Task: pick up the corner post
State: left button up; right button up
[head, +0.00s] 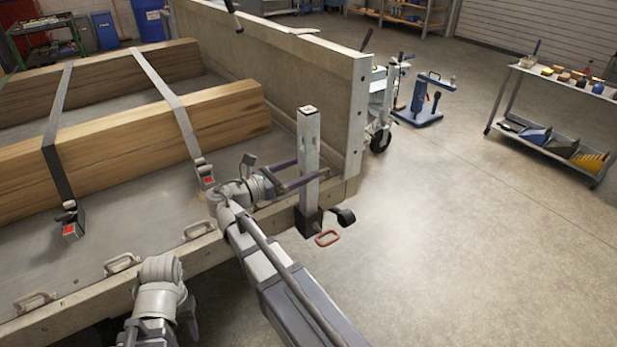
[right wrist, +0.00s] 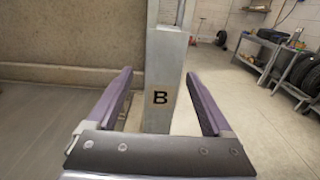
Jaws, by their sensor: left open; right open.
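The grey metal corner post (head: 309,135) stands upright at the near right corner of the trailer bed, beside the end of the side board. In the right wrist view the post (right wrist: 163,55) bears a black B on a tan label. My right gripper (head: 312,166) is open, with one purple finger on each side of the post. In the right wrist view gaps show between the post and both fingers. Of my left arm only grey links show at the bottom; its fingers are not visible.
Two strapped wooden beams (head: 165,131) lie on the trailer bed, behind my right wrist. The tall side board (head: 290,62) stands close behind the post. A blue jack stand (head: 420,105) and a tool cart (head: 555,110) stand farther right. The floor right of the post is clear.

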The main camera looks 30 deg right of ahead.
aim_at(318, 162)
jog(key=shift+d+r, duration=0.15)
jog(key=shift+d, duration=2.4)
jog(key=shift+c, duration=0.2)
grip_shut()
